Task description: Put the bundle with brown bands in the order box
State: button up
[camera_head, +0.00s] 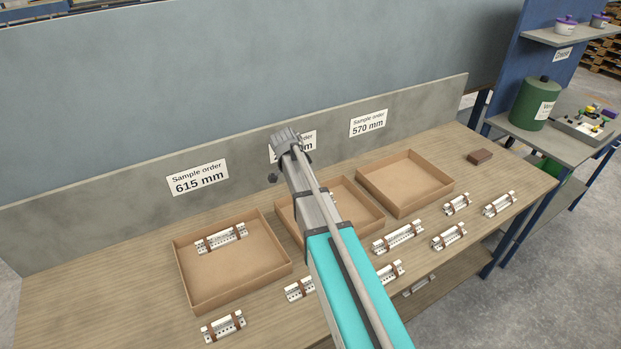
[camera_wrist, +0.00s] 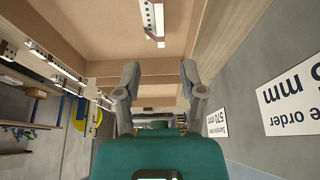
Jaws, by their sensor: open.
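In the head view, a white slatted bundle with brown bands (camera_head: 222,238) lies in the left open cardboard box (camera_head: 240,292), under the 615 mm sign. Several similar banded bundles lie on the bench in front of the boxes, such as a bundle at the front left (camera_head: 223,326) and a long bundle (camera_head: 398,237) at centre right. Their band shades are hard to compare. My gripper shows in the wrist view (camera_wrist: 160,82), fingers apart and empty. A bundle (camera_wrist: 151,18) in a box lies beyond the fingertips.
The middle box (camera_head: 362,204) and right box (camera_head: 408,206) stand beside the left one; the right box looks empty. Signs hang on the back panel (camera_head: 330,145). A small brown block (camera_head: 480,157) lies at the bench's right end. A side shelf holds a green canister (camera_head: 535,103).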

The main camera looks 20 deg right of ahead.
jog(key=s+a+n+y, duration=0.2)
jog(key=s+a+n, duration=0.3)
jog(key=s+n, duration=0.3)
jog(key=s+a+f+n+y, duration=0.1)
jog(key=s+a+n, duration=0.4)
jog(key=s, duration=1.1)
jog(key=n+y, duration=0.1)
jog(key=n, duration=0.1)
jog(key=shift+f+n+g+y, duration=0.2)
jog(key=shift+n+g+y, duration=0.1)
jog(key=shift+n+g, duration=0.1)
